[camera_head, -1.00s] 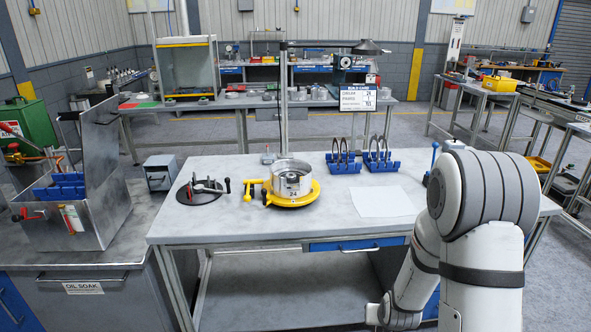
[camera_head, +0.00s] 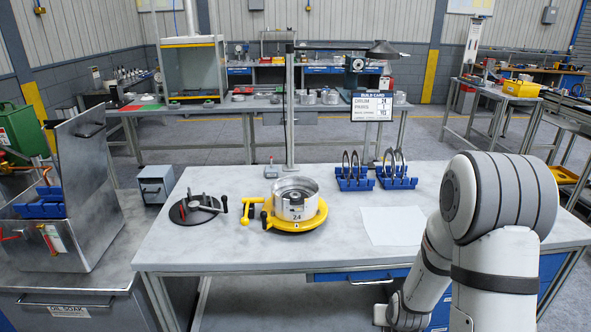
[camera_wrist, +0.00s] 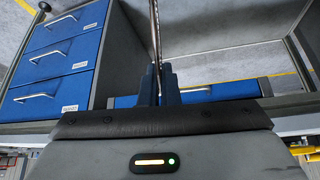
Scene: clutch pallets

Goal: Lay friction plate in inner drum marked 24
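The inner drum (camera_head: 291,206), a silver open-topped cylinder marked 24, stands upright on a yellow round fixture (camera_head: 312,221) with a yellow handle, on the grey workbench (camera_head: 240,248). In the wrist view my gripper (camera_wrist: 160,85) has its two dark fingers close together on a thin plate (camera_wrist: 155,30) seen edge-on, sticking up between them. Its face is hidden, so I cannot read its type. In the head view my gripper is hidden low at the right, below the bench top and away from the drum.
Two blue racks (camera_head: 354,184) (camera_head: 398,182) hold upright ring plates behind the drum's right. A black round tool (camera_head: 197,210) lies left of it. A white sheet (camera_head: 392,225) lies at right. An oil-soak station (camera_head: 60,265) stands left. The build card (camera_head: 373,106) reads drum 24.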

